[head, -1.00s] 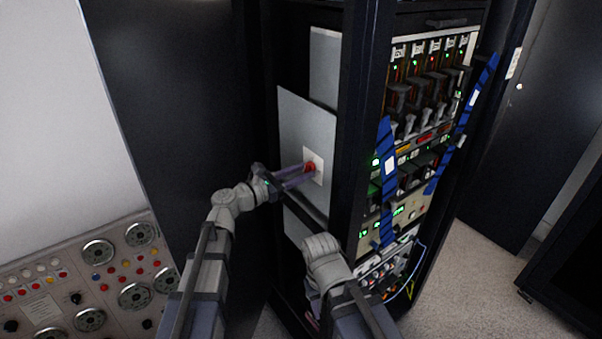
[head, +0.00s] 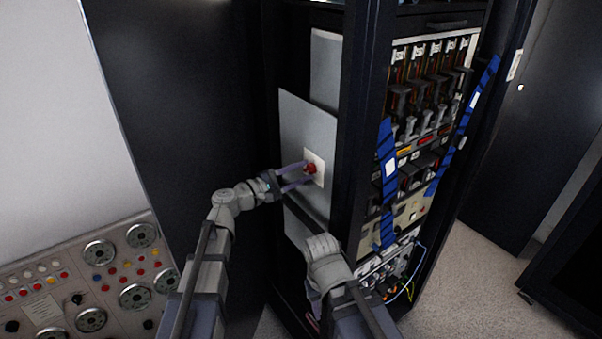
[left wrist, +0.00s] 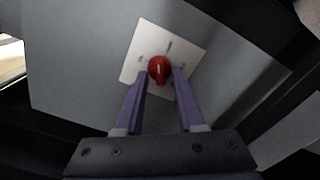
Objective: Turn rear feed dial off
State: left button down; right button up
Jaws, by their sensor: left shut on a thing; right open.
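The rear feed dial is a red knob (head: 310,168) on a pale square plate (head: 318,157) on the grey side panel of the rack. In the left wrist view the knob (left wrist: 159,70) shows a white pointer line running nearly up and down. My left gripper (head: 303,174) is shut on the dial, one finger on each side of the knob; both fingers (left wrist: 161,77) show in the left wrist view. My right gripper (head: 313,296) is low in front of the rack, open, its fingers mostly hidden by its own arm.
A console (head: 95,275) with gauges and buttons stands at lower left. A black cabinet side (head: 185,100) stands left of the rack. Speckled floor (head: 470,270) is clear at right.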

pick_arm(q)
jog(key=m, duration=0.5)
jog(key=shift+r+m, duration=0.1)
jog(key=shift+m, duration=0.3)
dwell(0.4)
jog(key=c, duration=0.5)
grip_release()
jog(key=v, duration=0.8)
jog(key=shift+d, duration=0.1)
